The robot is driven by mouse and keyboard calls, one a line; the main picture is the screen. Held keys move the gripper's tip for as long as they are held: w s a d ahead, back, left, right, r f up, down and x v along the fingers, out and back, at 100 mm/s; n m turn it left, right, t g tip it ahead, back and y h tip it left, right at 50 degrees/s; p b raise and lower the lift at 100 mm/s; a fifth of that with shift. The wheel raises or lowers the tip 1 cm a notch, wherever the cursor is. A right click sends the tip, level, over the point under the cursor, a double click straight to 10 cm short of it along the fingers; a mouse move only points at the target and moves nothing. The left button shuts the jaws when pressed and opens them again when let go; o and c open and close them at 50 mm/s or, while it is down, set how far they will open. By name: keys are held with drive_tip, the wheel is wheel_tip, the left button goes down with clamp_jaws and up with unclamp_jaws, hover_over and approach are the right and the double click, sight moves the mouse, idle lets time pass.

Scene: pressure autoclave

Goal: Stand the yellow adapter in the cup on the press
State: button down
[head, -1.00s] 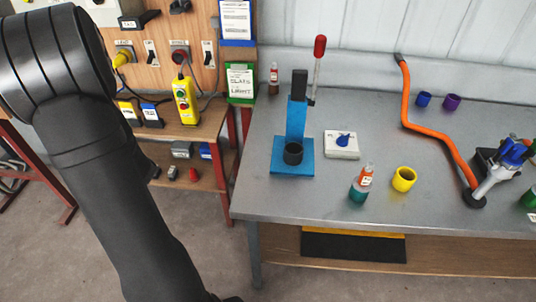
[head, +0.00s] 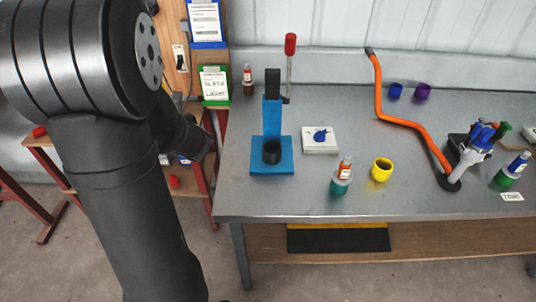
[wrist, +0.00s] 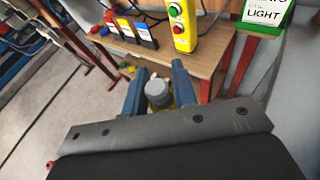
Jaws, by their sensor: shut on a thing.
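In the wrist view my gripper (wrist: 158,90) is shut on a piece with a round grey top and some yellow below it, which looks like the yellow adapter (wrist: 158,92). The fingers hide much of it. My gripper is away from the bench top, with the wooden shelf behind it. In the head view its fingertips are hidden behind my arm. The blue press (head: 272,120) stands on the left part of the grey bench. A dark, open cup (head: 271,152) sits on its blue base.
A yellow ring-shaped cup (head: 381,170) and a teal holder with a bottle (head: 341,184) stand right of the press. A white block (head: 320,145) with a blue knob lies closer. The press's red-knobbed lever (head: 290,45) sticks up. An orange hose (head: 408,123) crosses the bench.

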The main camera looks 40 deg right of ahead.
drive_tip(key=s+d+r+m+g+h, duration=0.2)
drive_tip(key=s+d+r+m+h, duration=0.2)
drive_tip(key=s+d, duration=0.95)
drive_tip(key=s+d+r+m+g+h, duration=0.2)
drive_tip(key=s+d+r+m+h, duration=0.15)
drive_tip(key=s+d, duration=1.05)
drive_tip(key=shift+h, duration=0.45)
drive_tip(key=w+a+f, duration=0.1)
drive_tip(key=w+f, duration=0.1)
drive_tip(key=w+a+f, duration=0.1)
drive_tip(key=w+f, duration=0.1)
drive_tip(key=w, duration=0.1)
drive_tip(key=w+a+f, duration=0.2)
drive_tip(key=w, duration=0.1)
drive_tip(key=shift+w+f, duration=0.15)
drive_tip(key=shift+f, duration=0.05)
drive_tip(key=shift+w+f, duration=0.1)
drive_tip(key=shift+f, duration=1.95)
drive_tip(key=shift+f, duration=0.45)
drive_tip(key=c, duration=1.2)
unclamp_jaws()
drive_tip(key=shift+o, duration=0.2)
